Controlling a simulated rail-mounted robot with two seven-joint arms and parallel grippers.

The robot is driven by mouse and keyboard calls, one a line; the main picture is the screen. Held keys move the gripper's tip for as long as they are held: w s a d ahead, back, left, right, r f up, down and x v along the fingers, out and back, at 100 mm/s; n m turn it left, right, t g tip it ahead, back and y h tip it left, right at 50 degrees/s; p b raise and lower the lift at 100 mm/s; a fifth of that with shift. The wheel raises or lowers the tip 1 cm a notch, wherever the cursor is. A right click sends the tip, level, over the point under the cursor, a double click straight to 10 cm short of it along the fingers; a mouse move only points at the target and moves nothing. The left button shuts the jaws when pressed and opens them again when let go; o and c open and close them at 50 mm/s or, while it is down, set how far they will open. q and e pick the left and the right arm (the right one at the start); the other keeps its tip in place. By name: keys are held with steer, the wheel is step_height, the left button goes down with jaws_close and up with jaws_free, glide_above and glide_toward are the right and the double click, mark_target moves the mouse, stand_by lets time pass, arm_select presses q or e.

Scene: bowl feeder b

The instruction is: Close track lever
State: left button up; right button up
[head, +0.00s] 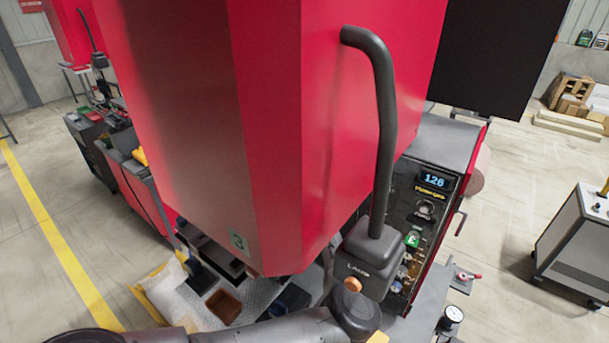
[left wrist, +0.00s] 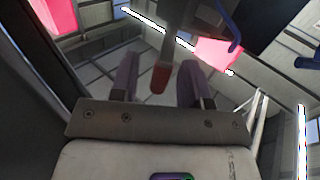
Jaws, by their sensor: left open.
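In the left wrist view my left gripper (left wrist: 158,65) is open, with its two dark fingers apart. A grey lever with a reddish-brown tip (left wrist: 161,79) shows between the fingers, with a visible gap on either side. Contact or exact depth cannot be told. In the head view an orange-brown knob (head: 352,284) sits below the dark LANCO unit, just above the end of my left arm; it may be the same tip. My left gripper's fingers are hidden in the head view. My right gripper is not in view.
A large red machine housing (head: 270,120) fills the middle of the head view. A thick dark hose (head: 384,120) runs down to the LANCO unit (head: 370,262). A control panel with a lit display (head: 432,181) stands to its right. A brown bin (head: 224,305) lies below the housing.

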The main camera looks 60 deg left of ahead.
arm_select(q)
steer(key=shift+x, duration=0.95)
steer(key=shift+c, duration=0.3)
jaws_close()
